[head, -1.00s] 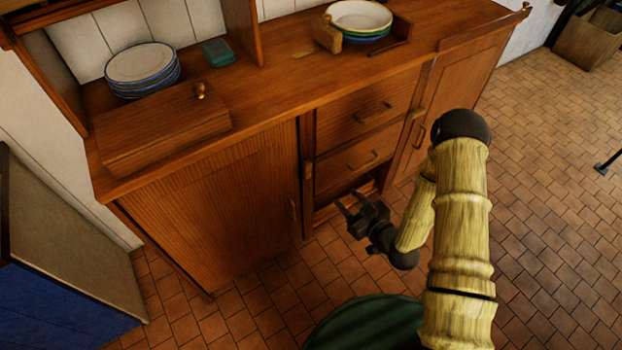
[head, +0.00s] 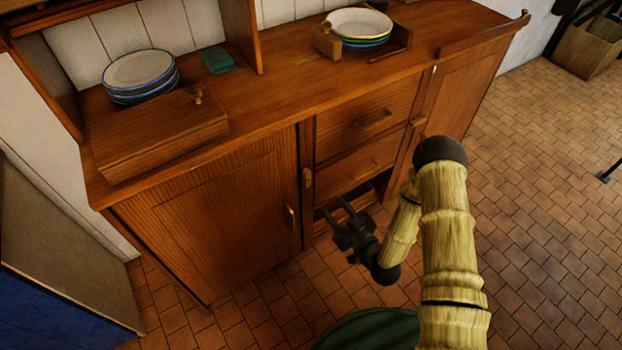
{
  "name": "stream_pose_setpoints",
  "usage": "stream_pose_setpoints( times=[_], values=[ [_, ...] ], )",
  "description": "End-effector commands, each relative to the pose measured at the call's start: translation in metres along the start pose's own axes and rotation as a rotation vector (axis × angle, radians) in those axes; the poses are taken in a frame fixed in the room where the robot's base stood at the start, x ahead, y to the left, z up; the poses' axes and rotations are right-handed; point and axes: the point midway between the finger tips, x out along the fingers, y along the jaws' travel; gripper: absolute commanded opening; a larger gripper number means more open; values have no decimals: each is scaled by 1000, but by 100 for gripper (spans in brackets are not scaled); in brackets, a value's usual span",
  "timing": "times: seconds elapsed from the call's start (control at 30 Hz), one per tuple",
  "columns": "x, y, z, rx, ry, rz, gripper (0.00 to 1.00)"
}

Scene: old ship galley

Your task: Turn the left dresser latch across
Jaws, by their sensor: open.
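The left dresser latch (head: 307,178) is a small brass-coloured piece on the upright post beside the left door (head: 215,210). It looks roughly upright, along the post. The left door looks shut and has a brass pull handle (head: 291,217). My gripper (head: 338,211) is dark, open and empty. Its two fingers point up and away from me, in front of the lower opening under the drawers. In the picture it is below and right of the latch, apart from it. Nothing hides the latch.
Two drawers (head: 368,120) with brass handles sit right of the latch. Another latch (head: 418,121) is on the right post. A wooden box (head: 160,135), stacked plates (head: 140,72) and a bowl stack (head: 358,22) stand on the dresser top.

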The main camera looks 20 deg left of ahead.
Motion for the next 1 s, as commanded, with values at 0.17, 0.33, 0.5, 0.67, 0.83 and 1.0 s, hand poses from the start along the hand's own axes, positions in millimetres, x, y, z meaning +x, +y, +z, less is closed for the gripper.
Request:
stream_pose_setpoints(
  times=[0.17, 0.33, 0.5, 0.67, 0.83, 1.0],
  values=[
    [33, 0, 0, -2, 3, -1, 44],
    [63, 0, 0, -1, 3, -1, 44],
    [93, 0, 0, -1, 3, 0, 44],
    [118, 0, 0, -1, 1, 0, 44],
    [131, -2, 0, 1, 0, -2, 44],
    [133, -2, 0, 1, -1, -2, 44]
  ],
)
